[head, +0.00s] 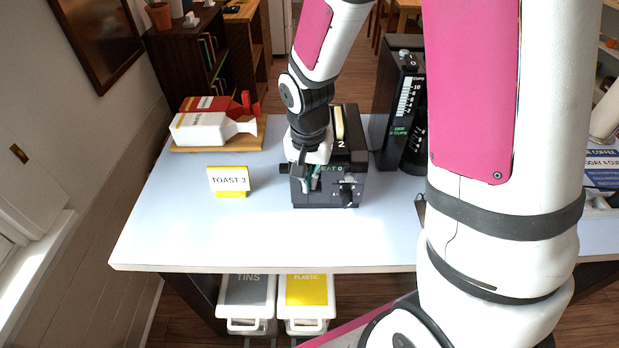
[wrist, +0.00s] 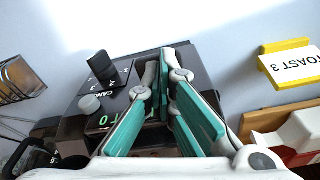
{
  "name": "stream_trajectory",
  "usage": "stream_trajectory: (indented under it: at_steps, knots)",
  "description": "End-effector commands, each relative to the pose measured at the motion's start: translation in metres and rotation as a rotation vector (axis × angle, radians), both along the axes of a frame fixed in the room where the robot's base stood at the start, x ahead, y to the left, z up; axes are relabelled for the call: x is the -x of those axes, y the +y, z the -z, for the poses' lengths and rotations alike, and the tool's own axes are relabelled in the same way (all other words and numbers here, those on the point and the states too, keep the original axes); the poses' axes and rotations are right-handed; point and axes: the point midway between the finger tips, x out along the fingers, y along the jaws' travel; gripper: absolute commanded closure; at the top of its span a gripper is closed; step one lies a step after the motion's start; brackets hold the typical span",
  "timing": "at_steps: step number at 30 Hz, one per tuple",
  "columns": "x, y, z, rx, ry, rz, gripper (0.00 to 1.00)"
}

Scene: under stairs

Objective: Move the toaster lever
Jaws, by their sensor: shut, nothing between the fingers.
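The dark toaster (head: 356,185) stands on the pale counter, with a bread slice (head: 339,124) in its top slot. Its front also shows in the wrist view, with a black dial knob (wrist: 102,68), a grey button (wrist: 89,104) and green display characters. My gripper (head: 312,182) is at the left part of the toaster's front. In the wrist view its teal fingers (wrist: 166,62) reach over the toaster's front face, shut with nothing between them. I cannot make out the lever; the fingers cover that part of the front. I cannot tell whether the fingertips touch the toaster.
A sign reading TOAST 3 (head: 229,180) stands left of the toaster. Bottles (head: 200,129) lie on a wooden board at the back left. A tall black coffee machine (head: 393,143) stands to the right. The counter's front left (head: 190,235) is clear. Bins (head: 247,292) sit below.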

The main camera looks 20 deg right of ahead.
Motion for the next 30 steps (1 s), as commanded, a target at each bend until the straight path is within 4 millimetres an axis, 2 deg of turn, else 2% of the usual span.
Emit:
stream_trajectory:
  at_steps: [1,8,16,23,30]
  knots:
    - [-0.001,0.000,0.008,0.001,0.003,-0.001,1.00]
    - [-0.001,0.000,0.033,0.000,0.003,-0.001,1.00]
    - [0.003,0.002,0.028,0.000,0.000,-0.002,1.00]
    - [0.025,0.018,0.018,0.000,0.002,-0.003,1.00]
    - [0.024,0.018,0.020,0.000,0.000,0.000,1.00]
